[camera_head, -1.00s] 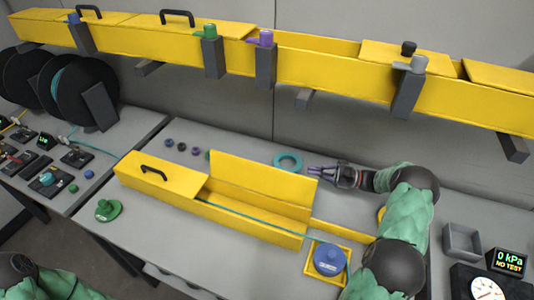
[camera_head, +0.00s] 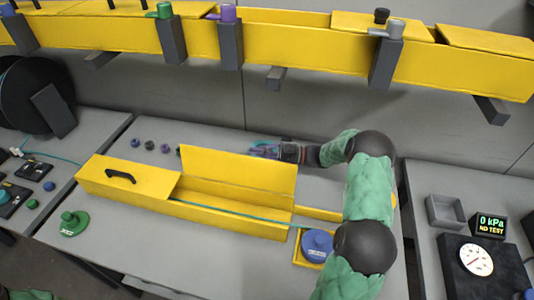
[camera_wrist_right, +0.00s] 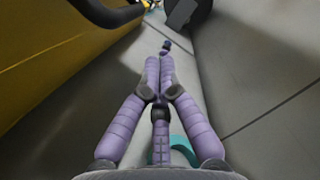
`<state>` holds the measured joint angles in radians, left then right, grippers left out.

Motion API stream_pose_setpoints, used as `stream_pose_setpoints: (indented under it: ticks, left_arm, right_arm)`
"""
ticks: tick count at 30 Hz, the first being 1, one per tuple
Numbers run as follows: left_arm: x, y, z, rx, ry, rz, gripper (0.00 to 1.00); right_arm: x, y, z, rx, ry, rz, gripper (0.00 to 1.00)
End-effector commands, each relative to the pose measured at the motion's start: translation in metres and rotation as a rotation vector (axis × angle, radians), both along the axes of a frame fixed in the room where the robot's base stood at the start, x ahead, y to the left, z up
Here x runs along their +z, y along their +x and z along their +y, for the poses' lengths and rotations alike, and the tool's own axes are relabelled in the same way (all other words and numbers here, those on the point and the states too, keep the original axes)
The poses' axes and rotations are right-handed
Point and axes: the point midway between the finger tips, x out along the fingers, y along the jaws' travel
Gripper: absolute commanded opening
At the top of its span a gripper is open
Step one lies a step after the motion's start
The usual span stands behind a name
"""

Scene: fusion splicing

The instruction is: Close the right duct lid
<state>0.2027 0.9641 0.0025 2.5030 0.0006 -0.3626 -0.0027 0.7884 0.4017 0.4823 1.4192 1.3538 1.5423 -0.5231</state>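The yellow duct (camera_head: 235,222) lies on the table with a teal cable (camera_head: 240,217) running along its open right part. Its right lid (camera_head: 240,170) stands up, open, along the duct's back edge. The left lid (camera_head: 125,178), with a black handle, lies flat and closed. My right gripper (camera_head: 258,148) is behind the raised lid, near its top edge and partly hidden by it. In the right wrist view the gripper's purple fingers (camera_wrist_right: 160,65) meet at their tips with nothing seen between them. A yellow wall runs along the left there. My left gripper is not in view.
A blue round piece (camera_head: 317,245) sits in a yellow tray at the duct's right end. A green piece (camera_head: 73,222) stands at front left. A teal ring (camera_wrist_right: 182,148) lies below the right gripper. A long yellow overhead duct (camera_head: 285,49) spans the back.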

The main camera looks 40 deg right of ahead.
Motion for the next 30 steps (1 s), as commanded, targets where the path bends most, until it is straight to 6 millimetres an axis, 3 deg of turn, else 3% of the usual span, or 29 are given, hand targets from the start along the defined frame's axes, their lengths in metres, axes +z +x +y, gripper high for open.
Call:
stream_pose_setpoints:
  ticks: [9,30]
  left_arm:
    - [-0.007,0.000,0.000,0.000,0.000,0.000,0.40]
    - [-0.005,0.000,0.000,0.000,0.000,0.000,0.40]
  right_arm:
    - [0.010,-0.014,0.017,0.000,-0.001,-0.001,0.00]
    - [0.017,-0.017,0.020,0.001,-0.036,-0.032,0.00]
